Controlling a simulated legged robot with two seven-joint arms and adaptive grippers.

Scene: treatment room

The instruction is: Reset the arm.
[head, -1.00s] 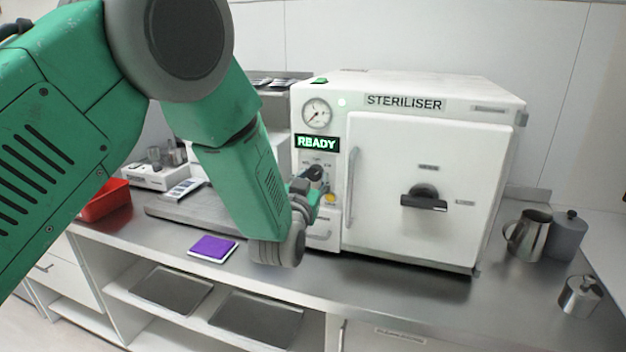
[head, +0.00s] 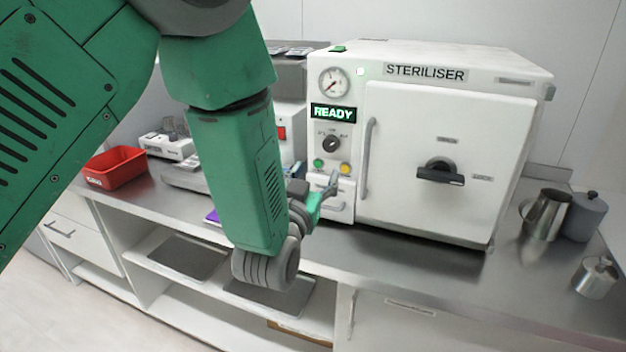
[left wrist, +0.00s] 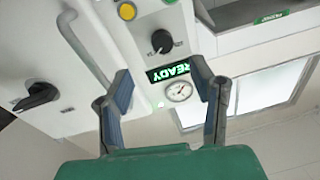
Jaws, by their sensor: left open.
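My left arm (head: 235,170) comes in from the upper left, bent downward in front of the counter. My left gripper (head: 328,190) is open and empty, in front of the lower control panel of the white steriliser (head: 520,90). The left wrist view, which is upside down, shows the two spread fingers of the gripper (left wrist: 165,92) with nothing between them. Beyond them are the READY display (left wrist: 168,72), the gauge (left wrist: 179,91) and the black dial (left wrist: 161,41). In the head view the dial (head: 332,144) and the green and yellow buttons are uncovered. My right gripper is not in view.
The steel counter (head: 400,262) runs below the steriliser. A red bin (head: 115,168) stands at the left. A metal jug (head: 546,214) and lidded pots (head: 597,278) stand at the right. A purple pad (head: 212,216) is mostly hidden behind my arm.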

